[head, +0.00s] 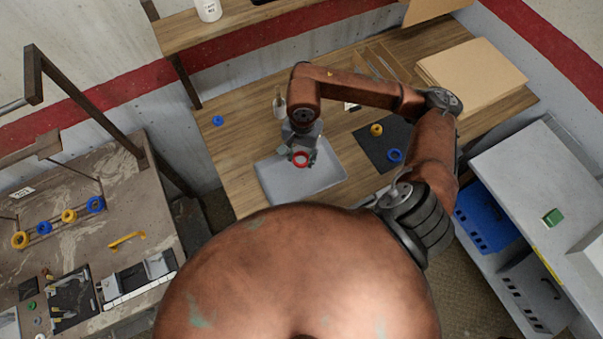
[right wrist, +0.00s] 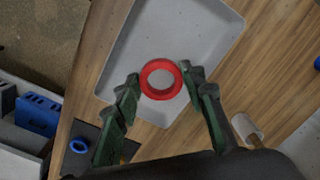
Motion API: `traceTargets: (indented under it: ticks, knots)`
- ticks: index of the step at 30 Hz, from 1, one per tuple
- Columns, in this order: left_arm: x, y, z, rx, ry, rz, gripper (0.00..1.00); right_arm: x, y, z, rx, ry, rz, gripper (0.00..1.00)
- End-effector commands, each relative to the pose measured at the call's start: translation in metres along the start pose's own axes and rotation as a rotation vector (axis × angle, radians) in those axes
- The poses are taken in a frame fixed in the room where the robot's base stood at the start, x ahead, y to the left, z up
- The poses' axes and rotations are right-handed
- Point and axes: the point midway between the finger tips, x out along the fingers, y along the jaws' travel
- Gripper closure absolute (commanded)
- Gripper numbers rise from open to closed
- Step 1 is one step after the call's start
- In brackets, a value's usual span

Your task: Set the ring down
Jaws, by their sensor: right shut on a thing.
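My right gripper (head: 302,157) is shut on a red ring (head: 301,160) over the light grey tray (head: 330,178) on the wooden table. In the right wrist view, the red ring (right wrist: 161,63) sits between the green fingertips of the gripper (right wrist: 160,84), with its hole facing the camera. The tray (right wrist: 130,60) shows beneath it, and its visible floor is bare. I cannot tell whether the ring touches the tray. My left gripper is out of view.
Right of the tray, a dark mat (head: 367,147) holds a yellow ring (head: 376,129) and a blue ring (head: 395,155). Another blue ring (head: 218,120) lies at the table's left. A board stack (head: 475,70) fills the right back. Left, a rail carries several rings (head: 69,215).

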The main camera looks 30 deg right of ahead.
Motion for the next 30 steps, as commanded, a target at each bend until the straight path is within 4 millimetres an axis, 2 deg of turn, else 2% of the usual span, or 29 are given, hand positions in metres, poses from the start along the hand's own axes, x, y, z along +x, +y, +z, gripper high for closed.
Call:
traceTargets:
  ticks: [1,5,12,18,24,27,30]
  knots:
    - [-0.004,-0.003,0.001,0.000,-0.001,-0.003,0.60,0.000,0.013,0.002,0.121,-0.001,0.002,0.87]
    - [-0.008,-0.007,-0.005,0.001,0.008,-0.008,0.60,0.002,0.039,0.006,0.448,0.000,0.001,0.87]
    - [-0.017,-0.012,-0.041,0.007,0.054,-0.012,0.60,0.001,0.086,0.018,1.042,0.011,0.000,0.87]
    - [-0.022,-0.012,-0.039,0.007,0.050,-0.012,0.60,-0.002,0.119,0.029,1.469,0.026,-0.002,0.87]
    - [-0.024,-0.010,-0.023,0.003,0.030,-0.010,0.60,-0.005,0.136,0.037,1.717,0.035,-0.007,0.87]
    - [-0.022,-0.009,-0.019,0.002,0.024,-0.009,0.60,-0.004,0.139,0.038,1.767,0.037,-0.010,0.87]
    - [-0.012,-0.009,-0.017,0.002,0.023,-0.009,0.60,0.002,0.134,0.033,1.784,0.037,-0.012,0.87]
